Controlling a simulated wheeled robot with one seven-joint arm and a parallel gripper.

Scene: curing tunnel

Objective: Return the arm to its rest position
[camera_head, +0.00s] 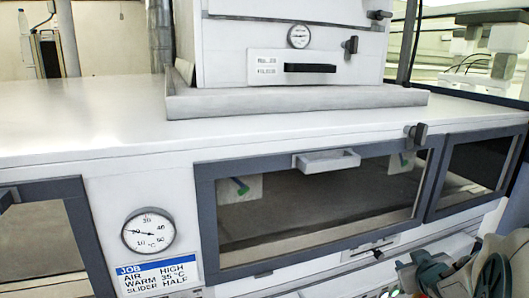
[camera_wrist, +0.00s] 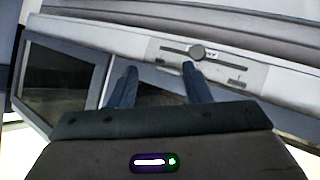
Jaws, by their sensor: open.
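My gripper (camera_wrist: 159,68) shows in the wrist view with its two dark blue fingers apart and nothing between them. Its fingers point toward the front of the white machine, just below a slider panel (camera_wrist: 225,65) with a round dark knob (camera_wrist: 197,52) on a slot. A gap shows between the fingertips and the panel's knob, but I cannot tell the exact distance. In the head view, parts of my arm show at the bottom right corner; the fingers cannot be made out there.
The curing tunnel's white top (camera_head: 90,110) is bare on the left. A white box unit (camera_head: 225,60) stands on it. Its front has a dark-framed window (camera_head: 320,205) with a pale handle (camera_head: 327,160), a dial gauge (camera_head: 148,231) and a job label (camera_head: 157,278) reading AIR HIGH, WARM 35 °C, SLIDER HALF.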

